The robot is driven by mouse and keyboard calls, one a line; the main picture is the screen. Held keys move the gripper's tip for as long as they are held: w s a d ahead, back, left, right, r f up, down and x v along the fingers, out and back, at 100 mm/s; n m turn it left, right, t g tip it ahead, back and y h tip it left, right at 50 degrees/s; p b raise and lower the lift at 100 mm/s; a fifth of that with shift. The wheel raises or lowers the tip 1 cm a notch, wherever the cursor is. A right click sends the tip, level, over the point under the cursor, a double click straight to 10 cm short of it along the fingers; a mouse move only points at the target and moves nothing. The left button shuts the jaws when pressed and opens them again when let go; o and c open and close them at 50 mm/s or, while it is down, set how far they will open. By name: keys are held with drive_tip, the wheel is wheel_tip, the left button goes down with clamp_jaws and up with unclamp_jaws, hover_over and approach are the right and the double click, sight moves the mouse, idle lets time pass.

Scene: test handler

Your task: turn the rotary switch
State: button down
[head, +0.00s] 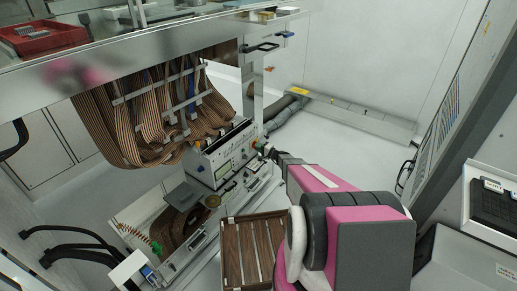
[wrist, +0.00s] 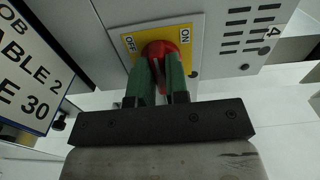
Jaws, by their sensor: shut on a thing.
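The rotary switch (wrist: 166,47) is a red knob on a yellow plate (wrist: 195,24), marked OFF at its left and ON at its right in the wrist view. My gripper (wrist: 161,68) has two green fingers, one on each side of the red knob, shut on it. The fingers cover part of the knob, so its exact angle is hard to tell. In the head view my gripper (head: 262,147) meets the right end of the grey control box (head: 222,155); the knob is too small to make out there.
Bundles of brown ribbon cable (head: 135,125) hang left of the box, under a worktop. A brown slatted tray (head: 229,255) is below, beside my arm. A label plate (wrist: 25,75) and vent slots (wrist: 232,42) flank the switch. White floor is open behind the box.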

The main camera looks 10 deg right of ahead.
drive_tip(key=c, duration=1.1)
unclamp_jaws()
drive_tip(key=v, duration=1.1)
drive_tip(key=shift+a, duration=0.1)
drive_tip(key=s+a+r+n+g+h, duration=0.1)
drive_tip(key=s+a+r+n+g, duration=0.2)
drive_tip(key=s+a+r+g, duration=0.4)
drive_tip(key=s+a+r+n+g+h, duration=0.1)
drive_tip(key=s+a+r+n+g, duration=0.25)
drive_tip(key=s, duration=0.45)
drive_tip(key=s+d+r+h, duration=0.1)
drive_tip(key=s+r+h, duration=0.2)
drive_tip(key=s+r, duration=0.1)
drive_tip(key=s+d+r+n+g+h, duration=0.1)
drive_tip(key=s+r+h, duration=0.3)
drive_tip(key=s, duration=0.3)
drive_tip(key=s+d+r+n+g+h, duration=0.1)
drive_tip(key=s+r+h, duration=0.2)
drive_tip(key=s, duration=0.3)
drive_tip(key=shift+r+h, duration=0.4)
drive_tip(key=shift+r, duration=0.25)
